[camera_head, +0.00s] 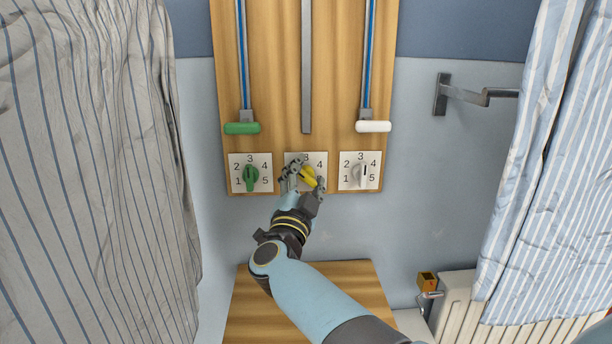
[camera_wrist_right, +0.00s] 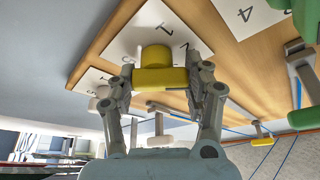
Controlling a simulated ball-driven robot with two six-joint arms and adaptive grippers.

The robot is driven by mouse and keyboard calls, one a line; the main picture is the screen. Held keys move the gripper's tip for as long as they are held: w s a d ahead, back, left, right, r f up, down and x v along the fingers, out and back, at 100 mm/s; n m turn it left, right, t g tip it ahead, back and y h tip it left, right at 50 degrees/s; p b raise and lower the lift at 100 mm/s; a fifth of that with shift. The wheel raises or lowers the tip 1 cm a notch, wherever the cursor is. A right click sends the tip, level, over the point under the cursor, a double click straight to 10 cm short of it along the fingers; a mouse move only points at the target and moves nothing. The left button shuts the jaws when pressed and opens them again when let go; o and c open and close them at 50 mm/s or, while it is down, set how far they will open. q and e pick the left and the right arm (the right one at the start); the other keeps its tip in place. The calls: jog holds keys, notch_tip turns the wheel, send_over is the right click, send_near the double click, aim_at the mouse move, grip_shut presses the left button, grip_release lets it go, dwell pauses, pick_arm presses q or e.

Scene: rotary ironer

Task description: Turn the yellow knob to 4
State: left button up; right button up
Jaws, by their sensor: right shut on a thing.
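The yellow knob (camera_head: 308,177) is on the middle white dial plate (camera_head: 321,157) of the wooden panel. My right gripper (camera_head: 303,177) is shut on the knob, with one finger on each side. In the head view the visible part of the knob slants from upper left to lower right. The numbers 3 and 4 show on its plate; the others are covered by my gripper. In the right wrist view the knob (camera_wrist_right: 160,70) sits between both fingertips (camera_wrist_right: 166,80). I cannot tell which number it points at. My left gripper is not in view.
A green knob (camera_head: 251,175) and a white knob (camera_head: 362,173) flank it closely. Above are a green handle (camera_head: 242,128) and a white handle (camera_head: 373,126). Striped cloths (camera_head: 85,150) hang at both sides. A wooden surface (camera_head: 250,310) lies below, and a metal bracket (camera_head: 465,94) sticks out at right.

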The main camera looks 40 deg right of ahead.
jog(key=m+g+p, duration=0.1)
jog(key=m, duration=0.2)
jog(key=m+g, duration=0.1)
jog(key=m, duration=0.2)
jog(key=shift+m+g+p, duration=0.3)
jog(key=shift+g+p, duration=0.05)
jog(key=shift+g, duration=0.05)
jog(key=m+g+y+p, duration=0.1)
jog(key=m, duration=0.3)
jog(key=shift+s+d+p, duration=0.1)
jog(key=shift+s+p, duration=0.05)
jog(key=shift+p, duration=0.25)
jog(key=m+y+p, duration=0.1)
jog(key=m, duration=0.1)
jog(key=m+y+p, duration=0.1)
jog(key=m, duration=0.1)
jog(key=shift+m+g+p, duration=0.35)
jog(key=shift+m+g, duration=0.05)
jog(key=shift+d+f+m+y+p, duration=0.1)
jog(key=shift+m+y+p, duration=0.65)
jog(key=shift+m+y, duration=0.35)
jog(key=shift+f+m+y+p, duration=0.15)
jog(key=shift+m+y+p, duration=0.2)
jog(key=shift+m, duration=0.55)
jog(key=o, duration=1.2)
jog(key=shift+t, duration=0.3)
